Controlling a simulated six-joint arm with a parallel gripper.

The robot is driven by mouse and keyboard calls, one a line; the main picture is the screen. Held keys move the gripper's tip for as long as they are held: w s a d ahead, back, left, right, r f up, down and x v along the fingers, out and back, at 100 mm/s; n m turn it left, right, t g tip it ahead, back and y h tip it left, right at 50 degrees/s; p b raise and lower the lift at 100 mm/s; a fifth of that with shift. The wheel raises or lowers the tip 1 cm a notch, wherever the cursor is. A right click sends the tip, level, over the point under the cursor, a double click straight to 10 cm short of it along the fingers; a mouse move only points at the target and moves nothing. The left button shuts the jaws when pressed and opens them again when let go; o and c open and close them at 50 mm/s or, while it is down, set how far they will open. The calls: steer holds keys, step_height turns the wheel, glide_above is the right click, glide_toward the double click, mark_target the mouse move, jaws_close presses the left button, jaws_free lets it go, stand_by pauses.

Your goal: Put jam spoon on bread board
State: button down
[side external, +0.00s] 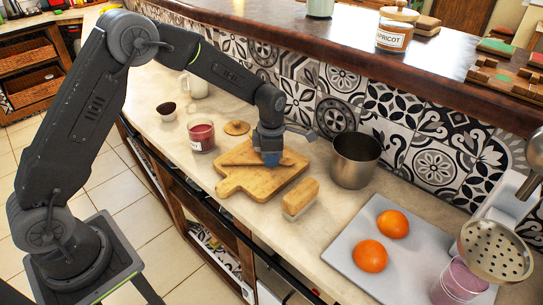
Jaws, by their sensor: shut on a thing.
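The bread board (235,185) is a wooden board with a handle, lying on the counter in the middle of the side external view. My gripper (270,160) is over its far part, pointing down, with blue at the fingertips. It is shut on a slim wooden piece, which looks like the jam spoon (238,158). The spoon lies roughly level, sticking out to the left of the fingers, over or on the board; I cannot tell whether it touches. The fingers hide its middle.
A red jam jar (201,136) and round wooden lid (237,128) stand left of the board. A metal pot (355,161) stands right, and a wood-topped block (301,196) in front. Oranges (370,256) lie on a pale board (335,252). A raised ledge (300,50) runs behind.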

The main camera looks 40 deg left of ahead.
steer(key=c, duration=1.2)
jaws_free()
step_height(320, 180, up, 12)
steer(key=shift+r, duration=0.25)
steer(key=s+r+m+t, duration=0.3)
steer(key=s+r+m, duration=0.7)
steer(key=s+m, duration=0.25)
steer(key=shift+s+a+f+m+t, duration=0.2)
steer(key=shift+s+m+t, duration=0.25)
steer(key=shift+s+m, duration=2.05)
steer(key=shift+s+a+f+m+t, duration=0.15)
steer(key=shift+s+m+t, duration=0.25)
steer(key=shift+s+m, duration=2.15)
steer(key=shift+s+a+f+m+t, duration=0.2)
steer(key=shift+s+m+t, duration=0.25)
steer(key=shift+s+m, duration=2.05)
